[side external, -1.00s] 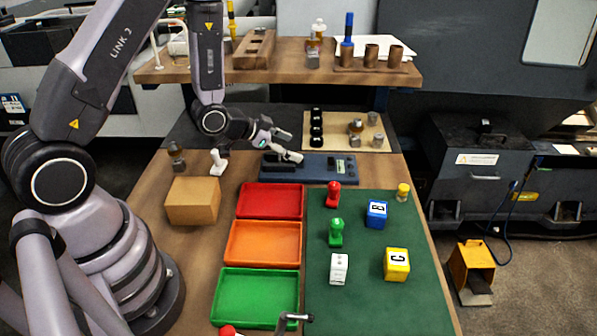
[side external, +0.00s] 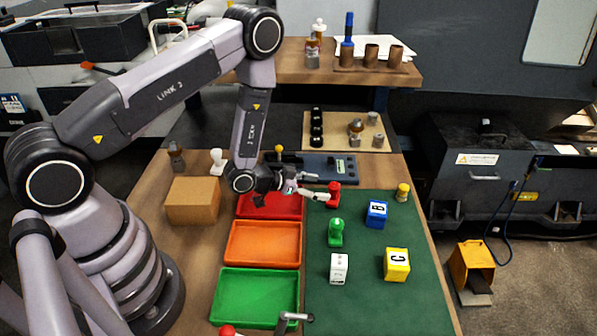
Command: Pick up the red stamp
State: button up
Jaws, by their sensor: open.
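The red stamp (side external: 333,194) stands upright on the green mat (side external: 350,280), near the mat's back left corner. My gripper (side external: 325,192) is open, pointing right, with its fingertips low at the stamp's left side. Whether the fingers touch the stamp or reach around it, I cannot tell. My wrist hangs over the red tray (side external: 272,214) and hides part of it.
A dark blue fixture (side external: 335,166) lies behind. Orange (side external: 262,244) and green (side external: 256,297) trays lie to the left.

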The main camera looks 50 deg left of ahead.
aim_at(334, 188)
jog(key=x, duration=0.5)
jog(key=shift+w+a, duration=0.1)
jog(key=shift+w, duration=0.05)
grip_shut()
